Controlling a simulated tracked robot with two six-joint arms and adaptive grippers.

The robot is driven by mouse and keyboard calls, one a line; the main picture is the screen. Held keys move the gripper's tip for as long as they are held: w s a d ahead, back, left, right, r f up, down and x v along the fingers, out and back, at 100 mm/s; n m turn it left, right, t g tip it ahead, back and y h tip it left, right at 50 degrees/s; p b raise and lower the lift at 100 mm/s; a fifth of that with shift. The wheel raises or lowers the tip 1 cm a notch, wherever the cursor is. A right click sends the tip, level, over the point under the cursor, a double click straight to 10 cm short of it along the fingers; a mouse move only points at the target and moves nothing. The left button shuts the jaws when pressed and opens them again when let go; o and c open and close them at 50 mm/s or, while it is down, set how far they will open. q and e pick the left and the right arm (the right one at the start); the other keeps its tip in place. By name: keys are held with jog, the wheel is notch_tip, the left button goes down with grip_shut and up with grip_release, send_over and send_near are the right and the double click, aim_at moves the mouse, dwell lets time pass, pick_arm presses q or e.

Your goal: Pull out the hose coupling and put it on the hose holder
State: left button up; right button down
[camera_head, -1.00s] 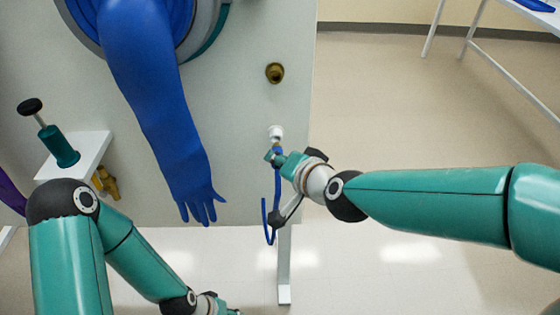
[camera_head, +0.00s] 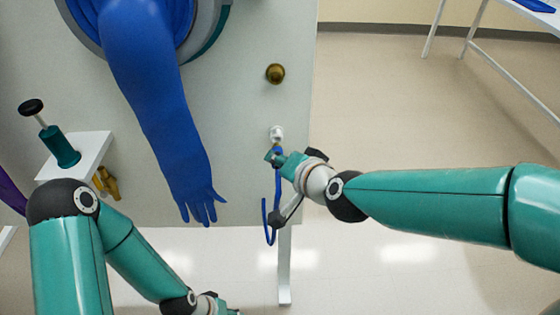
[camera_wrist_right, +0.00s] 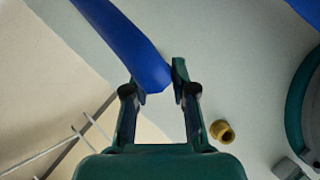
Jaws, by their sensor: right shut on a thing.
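My right gripper (camera_head: 274,156) is shut on the hose coupling at the lower right of the pale panel. The coupling itself is mostly hidden by the jaws. Its blue hose (camera_head: 277,190) hangs below in a loop, and in the right wrist view the blue hose (camera_wrist_right: 130,40) runs up from between the fingers. A small white fitting (camera_head: 277,132), which looks like the hose holder, is just above this gripper; I cannot tell whether the coupling touches it. My left gripper (camera_head: 215,304) is partly in view at the bottom edge, and its fingers do not show clearly.
A brass fitting (camera_head: 275,73) sits on the panel above the white fitting. A long blue glove (camera_head: 160,110) hangs left of my right gripper. A white shelf (camera_head: 92,150) with a teal plunger device (camera_head: 60,147) is at the left. The floor right of the panel is clear.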

aim_at(281, 153)
jog(key=shift+w+f, duration=0.15)
jog(key=shift+w, duration=1.4)
jog(key=c, duration=0.9)
grip_release()
jog(key=shift+o, duration=0.2)
jog(key=v, duration=0.7)
jog(key=shift+s, duration=0.2)
jog(key=shift+d, duration=0.15)
